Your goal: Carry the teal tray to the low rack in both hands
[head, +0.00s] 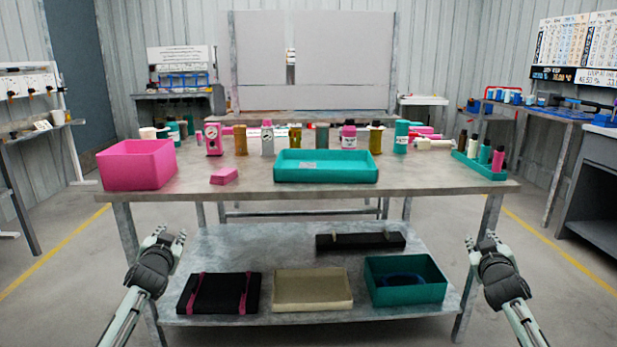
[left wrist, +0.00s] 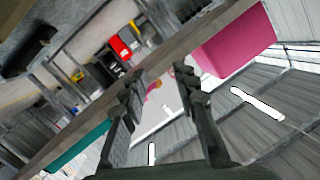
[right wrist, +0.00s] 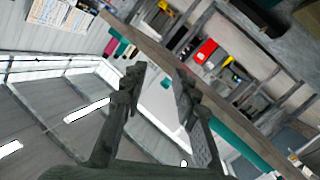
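The teal tray (head: 326,177) lies flat on the front middle of the table top. Its inside looks empty apart from a small pale label on its floor. The low rack may be the shelf (head: 240,255) under the table; I cannot tell for sure. My left gripper (head: 172,236) is open and empty in front of the table's left end, below the top. My right gripper (head: 481,240) is open and empty in front of the right end. Both are well apart from the tray. The wrist views show each gripper's fingers spread, left (left wrist: 160,85) and right (right wrist: 160,80).
A pink bin (head: 137,164) stands left of the tray, with a small pink block (head: 224,176) between. Several bottles stand behind the tray. A teal holder with bottles (head: 478,166) is at the right. The shelf below holds a black case (head: 218,293), a beige tray (head: 312,290) and a teal bin (head: 405,280).

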